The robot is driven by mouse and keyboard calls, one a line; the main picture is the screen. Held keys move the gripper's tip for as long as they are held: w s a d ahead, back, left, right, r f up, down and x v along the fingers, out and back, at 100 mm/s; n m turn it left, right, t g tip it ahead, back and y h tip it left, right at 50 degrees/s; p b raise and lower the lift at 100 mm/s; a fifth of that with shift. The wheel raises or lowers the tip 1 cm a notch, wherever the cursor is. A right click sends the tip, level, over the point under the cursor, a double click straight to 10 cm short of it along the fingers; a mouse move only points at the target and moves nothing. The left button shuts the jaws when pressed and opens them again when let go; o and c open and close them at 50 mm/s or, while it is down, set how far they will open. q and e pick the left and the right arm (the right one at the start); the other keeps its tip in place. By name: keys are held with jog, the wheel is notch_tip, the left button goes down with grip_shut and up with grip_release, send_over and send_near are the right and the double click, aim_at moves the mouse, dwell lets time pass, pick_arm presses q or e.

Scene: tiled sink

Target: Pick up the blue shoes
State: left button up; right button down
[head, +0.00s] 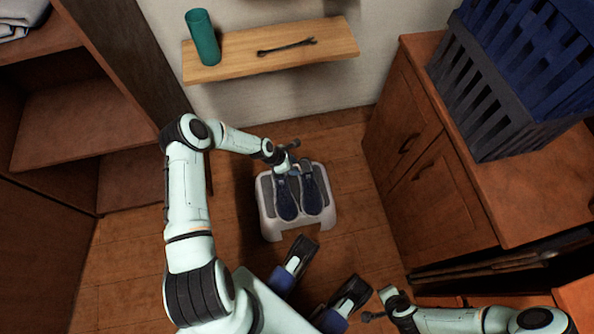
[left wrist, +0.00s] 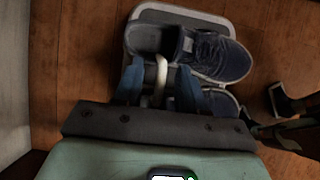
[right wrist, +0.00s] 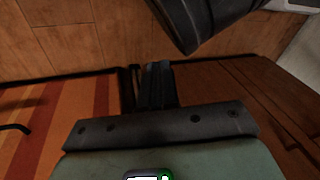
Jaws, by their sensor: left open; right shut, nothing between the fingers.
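Two dark blue shoes, the left one (head: 286,200) and the right one (head: 312,190), lie side by side on a white stool with grey pads (head: 328,218). My left gripper (head: 291,172) is over the far end of the shoes. In the left wrist view, its open fingers (left wrist: 159,88) have a pale curved bar between them. One shoe (left wrist: 215,55) lies beyond and right of the fingers; the other (left wrist: 222,102) is partly hidden behind the right finger. My right gripper (head: 372,316) is low in the head view, away from the shoes; its fingers (right wrist: 155,85) are shut and empty.
A wooden wall shelf (head: 330,45) holds a teal cup (head: 203,38) and a wrench (head: 287,47). A wooden cabinet (head: 430,190) at right carries a dark blue crate (head: 510,80). Open shelving (head: 90,110) stands at left.

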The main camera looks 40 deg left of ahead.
pick_arm(q)
jog(key=shift+x, duration=0.85)
jog(key=shift+c, duration=0.3)
grip_shut()
dwell(0.5)
